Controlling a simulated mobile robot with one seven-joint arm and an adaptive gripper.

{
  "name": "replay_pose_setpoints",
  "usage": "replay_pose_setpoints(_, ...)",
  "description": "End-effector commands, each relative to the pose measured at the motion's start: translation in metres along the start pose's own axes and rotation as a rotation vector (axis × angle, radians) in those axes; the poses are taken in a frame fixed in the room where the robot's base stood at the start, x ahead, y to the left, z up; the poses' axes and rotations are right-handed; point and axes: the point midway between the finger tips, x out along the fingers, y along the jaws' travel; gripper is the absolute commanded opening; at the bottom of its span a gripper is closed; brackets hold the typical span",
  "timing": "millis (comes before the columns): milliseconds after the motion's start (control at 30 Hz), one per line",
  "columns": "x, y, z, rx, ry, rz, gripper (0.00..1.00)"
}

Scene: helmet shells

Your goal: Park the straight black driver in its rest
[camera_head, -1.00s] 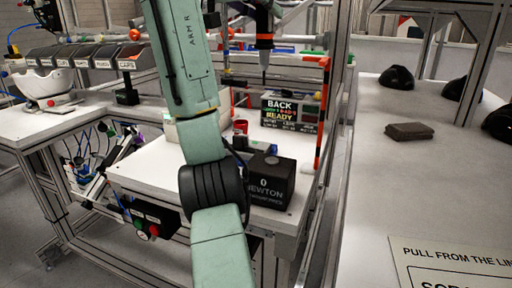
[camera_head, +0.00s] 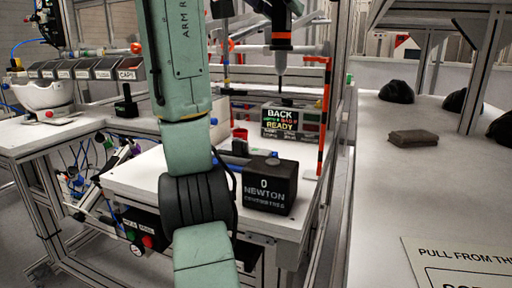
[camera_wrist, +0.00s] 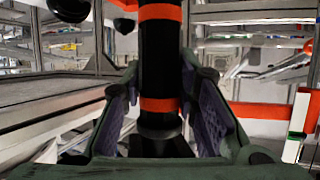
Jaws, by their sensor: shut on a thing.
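A straight black driver (camera_wrist: 160,60) with orange bands stands between the two fingers of my gripper (camera_wrist: 165,115) in the wrist view. The fingers are closed on it from both sides, near its lower orange band. In the head view, a black driver (camera_head: 281,22) with an orange band and a thin grey tip pointing down hangs upright above the bench. I cannot tell whether it is the same driver. My gripper is not clear in the head view, where my arm covers part of the bench. I cannot pick out the rest for certain.
An orange-red post (camera_head: 322,125) stands at the bench's right side, near a lit sign reading "BACK READY" (camera_head: 290,122). A black box marked "0 NEWTON" (camera_head: 269,185) sits in front. At right, a long table (camera_head: 385,200) holds black shells and a brown block (camera_head: 413,138).

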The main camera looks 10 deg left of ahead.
Motion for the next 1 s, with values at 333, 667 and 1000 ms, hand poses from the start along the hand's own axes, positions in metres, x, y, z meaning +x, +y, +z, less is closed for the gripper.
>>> replay_pose_setpoints(333, 0.002, 0.001, -0.001, -0.001, 0.000, 0.001, 0.00)
replay_pose_setpoints(667, 0.029, 0.018, -0.013, 0.000, -0.001, 0.002, 0.00)
replay_pose_setpoints(1000, 0.051, 0.032, -0.021, -0.001, 0.000, 0.000, 0.00)
